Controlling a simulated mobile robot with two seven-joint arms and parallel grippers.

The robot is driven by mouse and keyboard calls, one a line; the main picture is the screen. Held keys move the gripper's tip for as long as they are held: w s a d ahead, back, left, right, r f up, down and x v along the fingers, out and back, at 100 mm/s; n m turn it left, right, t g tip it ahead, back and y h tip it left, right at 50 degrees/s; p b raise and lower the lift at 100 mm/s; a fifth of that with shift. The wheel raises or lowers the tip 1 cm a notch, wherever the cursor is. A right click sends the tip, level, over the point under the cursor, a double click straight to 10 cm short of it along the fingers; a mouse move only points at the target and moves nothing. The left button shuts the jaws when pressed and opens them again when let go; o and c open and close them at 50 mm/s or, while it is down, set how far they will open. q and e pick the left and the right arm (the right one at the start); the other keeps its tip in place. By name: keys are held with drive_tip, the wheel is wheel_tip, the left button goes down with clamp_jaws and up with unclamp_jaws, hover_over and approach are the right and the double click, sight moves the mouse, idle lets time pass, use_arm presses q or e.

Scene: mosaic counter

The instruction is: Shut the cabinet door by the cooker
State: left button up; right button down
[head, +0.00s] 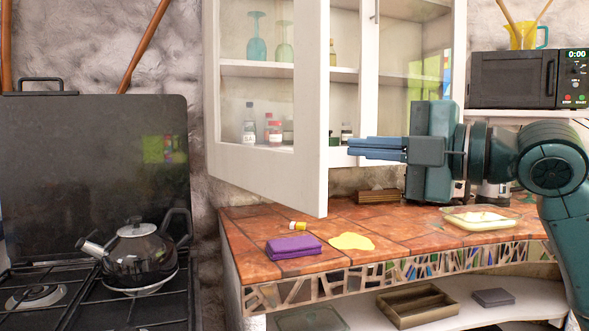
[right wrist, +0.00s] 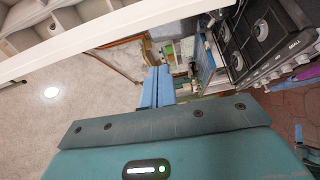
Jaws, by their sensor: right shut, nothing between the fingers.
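The cabinet door (head: 312,120), white-framed with a glass pane, stands open beside the cooker (head: 95,180). It is joined at its left side and its free edge swings out towards me over the counter. My right gripper (head: 352,148) is shut and empty, its blue fingers pointing left just right of the door's free edge. A small gap shows between fingertips and door; I cannot tell their difference in depth. In the right wrist view the closed fingers (right wrist: 157,88) point away, with the cooker (right wrist: 262,35) at upper right. My left gripper is not in view.
The tiled counter (head: 390,215) below holds a purple cloth (head: 293,247), a yellow piece (head: 351,241), a small yellow-and-red item (head: 298,225) and a dish (head: 480,218). A kettle (head: 140,255) stands on the cooker. A microwave (head: 513,80) is at right.

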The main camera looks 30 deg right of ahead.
sight(326, 140)
use_arm(q)
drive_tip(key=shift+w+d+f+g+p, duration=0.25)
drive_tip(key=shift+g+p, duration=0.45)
drive_tip(key=shift+p, duration=1.4)
use_arm(e)
drive_tip(key=shift+n, duration=0.3)
drive_tip(key=shift+w+a+r, duration=0.15)
drive_tip(key=shift+w, duration=1.95)
drive_tip(key=shift+w+a+r, duration=0.1)
drive_tip(key=shift+w+a, duration=0.05)
drive_tip(key=shift+w, duration=1.9)
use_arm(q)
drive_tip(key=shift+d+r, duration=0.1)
